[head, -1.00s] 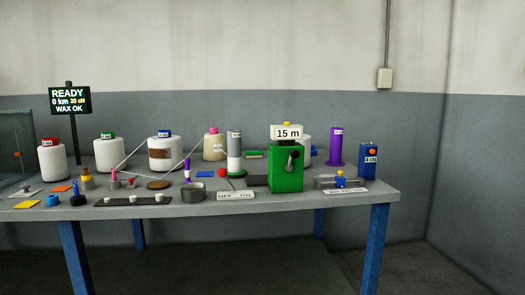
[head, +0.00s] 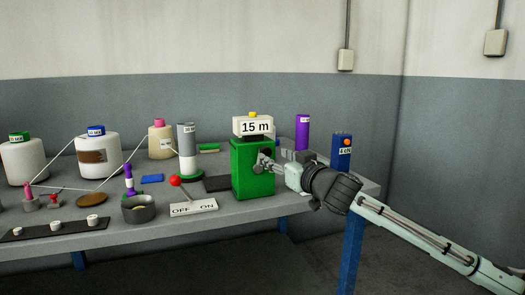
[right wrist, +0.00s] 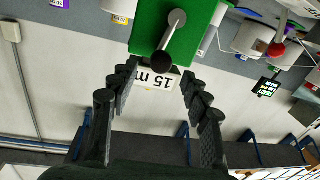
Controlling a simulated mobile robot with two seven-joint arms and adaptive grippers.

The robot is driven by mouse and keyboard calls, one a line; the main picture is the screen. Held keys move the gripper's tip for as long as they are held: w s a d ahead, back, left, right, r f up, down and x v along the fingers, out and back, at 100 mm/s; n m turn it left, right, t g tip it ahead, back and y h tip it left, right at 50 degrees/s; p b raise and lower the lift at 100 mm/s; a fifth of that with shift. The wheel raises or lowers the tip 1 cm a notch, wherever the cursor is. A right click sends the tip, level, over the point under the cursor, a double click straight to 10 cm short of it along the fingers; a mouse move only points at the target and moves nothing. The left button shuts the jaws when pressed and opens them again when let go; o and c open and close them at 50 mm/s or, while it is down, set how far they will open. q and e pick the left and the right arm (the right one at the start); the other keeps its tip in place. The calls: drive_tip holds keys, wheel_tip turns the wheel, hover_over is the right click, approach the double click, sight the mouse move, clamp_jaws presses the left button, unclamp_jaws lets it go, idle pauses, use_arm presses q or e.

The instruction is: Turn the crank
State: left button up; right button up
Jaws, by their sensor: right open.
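The green box (head: 252,172) stands near the right end of the table with a "15 m" sign (head: 256,127) on top. Its crank is on the front face, partly hidden by my gripper in the head view. In the right wrist view the crank (right wrist: 170,36) shows as a grey arm ending in a dark round knob (right wrist: 161,60). My right gripper (head: 272,166) is open in front of the box. In the right wrist view its fingers (right wrist: 160,72) lie on either side of the knob's line, with the knob near the fingertips. I see no grip on it. My left gripper is not in view.
Left of the box are a red-knobbed lever (head: 176,182), an OFF/ON plate (head: 194,208) and a grey bowl (head: 138,208). A blue box (head: 341,150) and purple tube (head: 302,132) stand to the right. Yarn strands run between bobbins at the left.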

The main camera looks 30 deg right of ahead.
sight(268, 153)
drive_tip(key=w, duration=0.3)
drive_tip(key=w+p, duration=0.1)
drive_tip(key=shift+w+d, duration=0.3)
drive_tip(key=shift+w, duration=0.45)
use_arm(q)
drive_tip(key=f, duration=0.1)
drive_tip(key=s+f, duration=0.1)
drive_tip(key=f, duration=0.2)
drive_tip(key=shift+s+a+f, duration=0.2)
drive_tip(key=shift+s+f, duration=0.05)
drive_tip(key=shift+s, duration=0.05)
use_arm(e)
clamp_jaws()
